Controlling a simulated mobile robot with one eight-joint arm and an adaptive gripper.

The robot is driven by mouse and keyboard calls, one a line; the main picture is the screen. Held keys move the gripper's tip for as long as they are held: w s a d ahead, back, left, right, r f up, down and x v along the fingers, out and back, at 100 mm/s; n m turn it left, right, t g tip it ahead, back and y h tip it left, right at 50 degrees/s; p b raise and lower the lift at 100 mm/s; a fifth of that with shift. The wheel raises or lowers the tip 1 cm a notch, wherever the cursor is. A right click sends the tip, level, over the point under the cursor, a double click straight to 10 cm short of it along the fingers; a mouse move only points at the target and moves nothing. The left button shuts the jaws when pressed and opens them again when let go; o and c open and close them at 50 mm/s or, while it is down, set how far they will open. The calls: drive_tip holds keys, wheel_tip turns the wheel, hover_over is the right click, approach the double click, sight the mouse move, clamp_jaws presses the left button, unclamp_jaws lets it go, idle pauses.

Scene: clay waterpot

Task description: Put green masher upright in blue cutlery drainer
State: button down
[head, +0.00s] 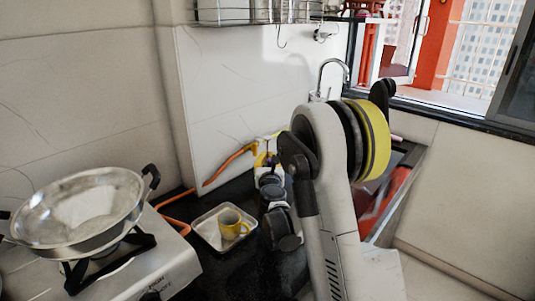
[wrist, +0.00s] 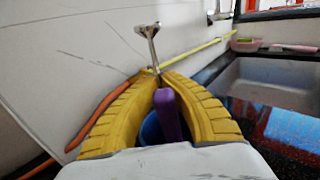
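My gripper (wrist: 160,76) has yellow fingers that converge at the tips; I cannot tell whether they pinch anything. A metal tool (wrist: 154,48) with a flared head stands upright just beyond the tips. A purple handle (wrist: 168,115) shows between the fingers; I cannot tell whether it belongs to that tool. Part of the blue cutlery drainer (wrist: 152,128) shows below, between the fingers, mostly hidden by them. In the head view my gripper (head: 264,160) is over the dark counter near the wall, partly behind my arm. I cannot make out the green masher clearly in either view.
A large metal pan (head: 80,212) sits on the stove (head: 150,262) at left. An orange pipe (head: 230,163) runs by the wall. A sink (wrist: 262,82) lies to the right.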

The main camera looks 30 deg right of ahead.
sight(268, 138)
drive_tip(key=shift+f, duration=0.25)
drive_tip(key=c, duration=1.5)
unclamp_jaws()
drive_tip(key=shift+c, duration=0.2)
wheel_tip(268, 138, up, 10)
